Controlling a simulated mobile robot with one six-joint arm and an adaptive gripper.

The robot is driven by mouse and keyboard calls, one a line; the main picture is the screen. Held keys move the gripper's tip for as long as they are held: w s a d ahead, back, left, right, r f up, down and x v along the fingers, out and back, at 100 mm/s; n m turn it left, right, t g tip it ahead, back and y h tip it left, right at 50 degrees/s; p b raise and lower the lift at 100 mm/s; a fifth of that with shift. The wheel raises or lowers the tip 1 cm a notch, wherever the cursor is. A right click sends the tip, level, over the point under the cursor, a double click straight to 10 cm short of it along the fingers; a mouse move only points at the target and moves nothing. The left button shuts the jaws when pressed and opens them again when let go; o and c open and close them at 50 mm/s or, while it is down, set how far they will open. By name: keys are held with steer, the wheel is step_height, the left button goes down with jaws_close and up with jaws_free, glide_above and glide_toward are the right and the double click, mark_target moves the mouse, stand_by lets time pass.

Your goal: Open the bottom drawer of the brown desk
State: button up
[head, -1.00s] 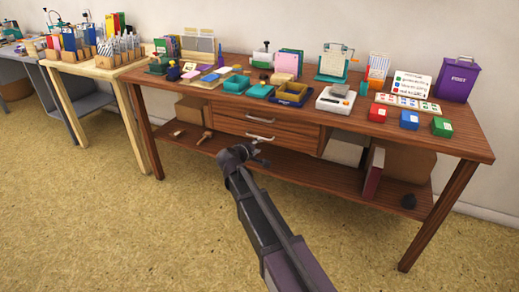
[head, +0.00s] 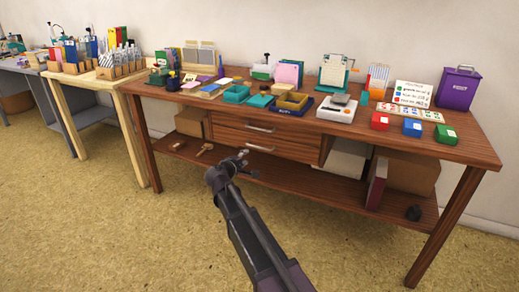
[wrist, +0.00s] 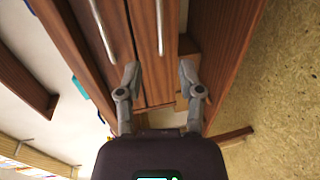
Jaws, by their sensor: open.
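The brown desk (head: 450,147) has two stacked drawers under its top, each with a pale metal bar handle. The bottom drawer (head: 295,150) looks shut in the head view, and its handle (head: 261,149) is just above and right of my gripper (head: 243,162). In the wrist view the desk is turned on its side. The bottom drawer's handle (wrist: 160,22) lies ahead, roughly in line with the gap between the fingers of my gripper (wrist: 158,77). The top drawer's handle (wrist: 103,30) is to its left. My gripper is open and empty, apart from the handle.
The desk top carries inkpads, trays, small colored boxes and a purple post box (head: 458,89). A low shelf (head: 335,186) under the drawers holds cartons and a dark red binder (head: 376,184). A pale wooden table (head: 92,73) stands left. The floor in front is clear.

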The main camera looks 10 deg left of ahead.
steer(key=b+x, duration=0.2)
steer(key=x, duration=1.1)
steer(key=shift+w+b, duration=0.15)
steer(key=shift+b, duration=0.2)
jaws_close()
